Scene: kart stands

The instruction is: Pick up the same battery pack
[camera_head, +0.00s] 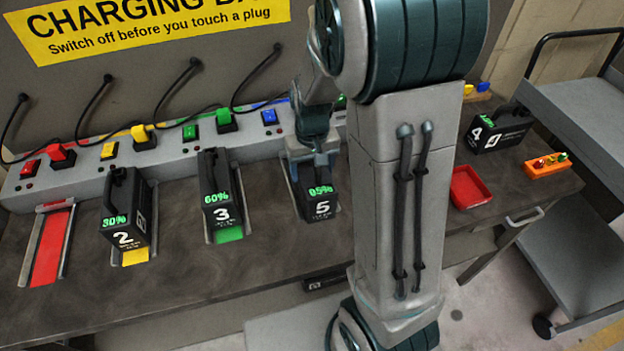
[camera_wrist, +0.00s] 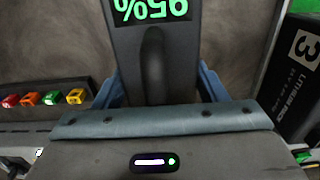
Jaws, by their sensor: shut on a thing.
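The black battery pack numbered 5 (camera_head: 322,207) stands upright at a bay of the charging bench, with a green display that seems to read 95%. My gripper (camera_head: 312,160) is above it and shut on its top handle. In the wrist view my gripper (camera_wrist: 156,88) has its blue fingers on both sides of the handle of the pack (camera_wrist: 188,50), whose display shows upside down. I cannot tell whether the pack is clear of its bay. My arm hides part of the bench to its right.
Pack 2 (camera_head: 124,215) and pack 3 (camera_head: 221,190) stand in bays to the left. The red bay (camera_head: 50,250) is empty. Pack 4 (camera_head: 495,130), a red tray (camera_head: 469,187) and an orange holder (camera_head: 547,166) are on the right. A grey cart (camera_head: 585,120) stands beyond.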

